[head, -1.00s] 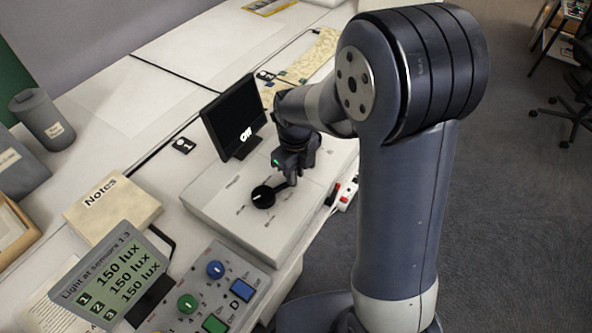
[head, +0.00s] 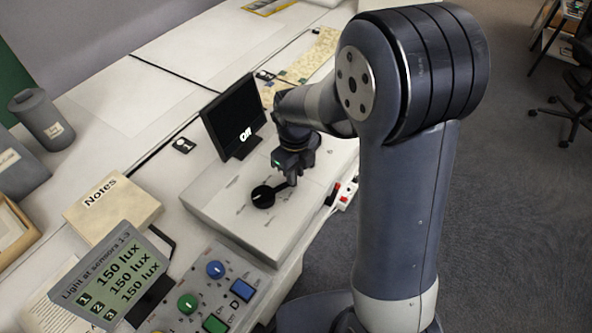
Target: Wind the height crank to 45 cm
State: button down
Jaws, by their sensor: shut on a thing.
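The black crank (head: 263,196) sits on top of a pale, low box (head: 225,205) on the bench. Its short arm points right and slightly up in the picture, towards my gripper. My gripper (head: 292,179) points down over the box and is shut on the crank's handle, which its fingers mostly hide. A black display (head: 232,115) stands behind the box, tilted, with small white characters near its lower edge. They look like "Off", but they are too small to read surely. The marks around the crank are too small to read.
A grey panel with coloured knobs and buttons (head: 215,290) lies in front of the box. A light readout (head: 110,275) shows 150 lux three times. A Notes box (head: 112,208) stands at left. A red-switched power strip (head: 345,192) is by the bench's right edge.

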jog(key=shift+s+a+f, duration=0.1)
jog(key=shift+s+f, duration=0.1)
jog(key=shift+s, duration=0.05)
dwell(0.7)
jog(key=c, duration=1.4)
grip_release()
jog(key=shift+a, duration=0.15)
jog(key=shift+c, duration=0.2)
jog(key=shift+o, duration=0.8)
jog(key=shift+r, duration=0.1)
jog(key=shift+w, duration=0.1)
jog(key=shift+r, duration=0.35)
notch_tip(320, 180, up, 10)
jog(key=shift+r, duration=0.1)
jog(key=shift+c, duration=0.4)
